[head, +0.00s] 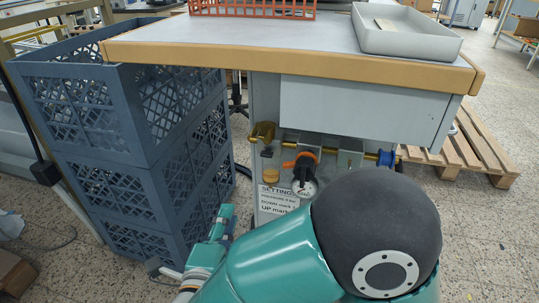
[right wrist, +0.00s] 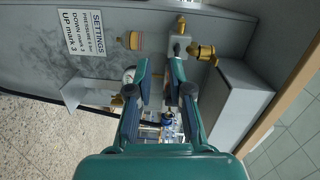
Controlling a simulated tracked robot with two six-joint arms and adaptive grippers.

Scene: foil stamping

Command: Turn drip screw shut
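Under the bench hangs an air unit with an orange knob (head: 304,158), a round gauge (head: 305,189), a brass fitting (head: 263,132) and an amber bowl (head: 270,175). I cannot single out the drip screw for certain. In the right wrist view the amber bowl (right wrist: 130,40) and brass elbow (right wrist: 203,52) lie beyond the fingertips. My right gripper (right wrist: 158,72) is open, its fingers apart with a gap between them; no held object shows. In the head view my right gripper (head: 223,222) is low, left of the settings sign, partly hidden by my arm. My left gripper is not in view.
The bench top (head: 250,40) with its wooden edge overhangs the unit. Blue stacked crates (head: 110,190) stand close on the left. A settings sign (head: 280,198) is on the panel. A blue knob (head: 386,158) is at the right; a wooden pallet (head: 465,150) lies behind.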

